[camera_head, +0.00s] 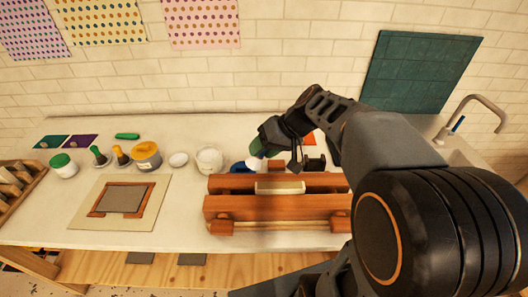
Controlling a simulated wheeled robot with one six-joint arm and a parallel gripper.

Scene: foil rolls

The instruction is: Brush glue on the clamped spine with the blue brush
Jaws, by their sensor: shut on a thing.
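The clamped spine (280,187) is a pale strip held between the reddish-brown bars of a wooden press (232,208) at centre right. My gripper (262,148) is above and behind the press, left of my forearm. It is shut on a small green thing with a pale lower end (255,163), perhaps a brush; its shape is partly hidden. I cannot make out a blue brush handle. A blue round object (240,167) sits behind the press, just left of and below the gripper. A white open pot (209,159) stands further left. The gap between the pale end and the spine is hard to judge.
A green-lidded jar (63,165), a green brush (99,156), an orange brush (121,156) and an orange-lidded can (146,157) stand at left. A framed board (122,198) lies in front of them. Black items sit behind the press at right. A sink tap (480,110) is far right.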

